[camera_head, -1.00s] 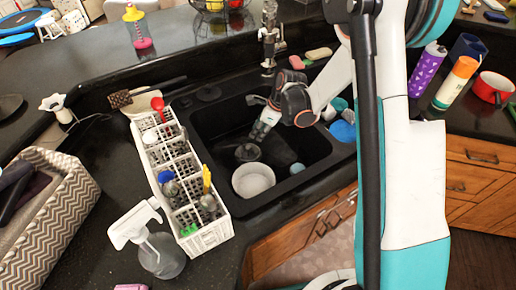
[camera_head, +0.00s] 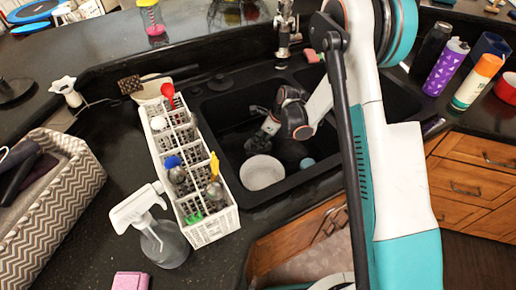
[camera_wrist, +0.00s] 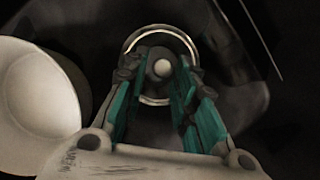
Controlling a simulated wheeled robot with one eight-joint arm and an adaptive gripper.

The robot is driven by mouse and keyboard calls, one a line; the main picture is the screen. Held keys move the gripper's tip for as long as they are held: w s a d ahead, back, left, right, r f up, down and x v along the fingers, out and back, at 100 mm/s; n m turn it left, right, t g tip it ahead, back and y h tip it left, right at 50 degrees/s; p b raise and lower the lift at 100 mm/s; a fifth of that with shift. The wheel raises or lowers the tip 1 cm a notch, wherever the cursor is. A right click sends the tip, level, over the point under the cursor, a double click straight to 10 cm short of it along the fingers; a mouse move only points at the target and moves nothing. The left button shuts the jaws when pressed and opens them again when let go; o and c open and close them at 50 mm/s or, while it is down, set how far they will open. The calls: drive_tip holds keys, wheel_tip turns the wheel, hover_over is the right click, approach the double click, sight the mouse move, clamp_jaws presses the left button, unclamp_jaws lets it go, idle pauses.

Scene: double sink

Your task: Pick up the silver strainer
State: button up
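The silver strainer (camera_wrist: 134,42) shows in the wrist view as a shiny ring with a pale round knob (camera_wrist: 162,68) at its middle, low in the sink. My gripper (camera_wrist: 161,66) is open, its two teal-padded fingers on either side of the knob. A dark gap shows between each finger and the knob, and I cannot tell how far above it the fingertips are. In the head view my gripper (camera_head: 257,142) points down into the left basin, and I cannot make out the strainer there.
A white bowl (camera_head: 262,173) sits in the basin close by; it also shows left of my fingers in the wrist view (camera_wrist: 35,90). A white cutlery basket (camera_head: 213,229) stands along the basin's left edge. The faucet (camera_head: 285,30) is behind.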

drive_tip(key=b+x, duration=0.1)
drive_tip(key=x, duration=0.3)
drive_tip(key=shift+c, duration=0.2)
clamp_jaws()
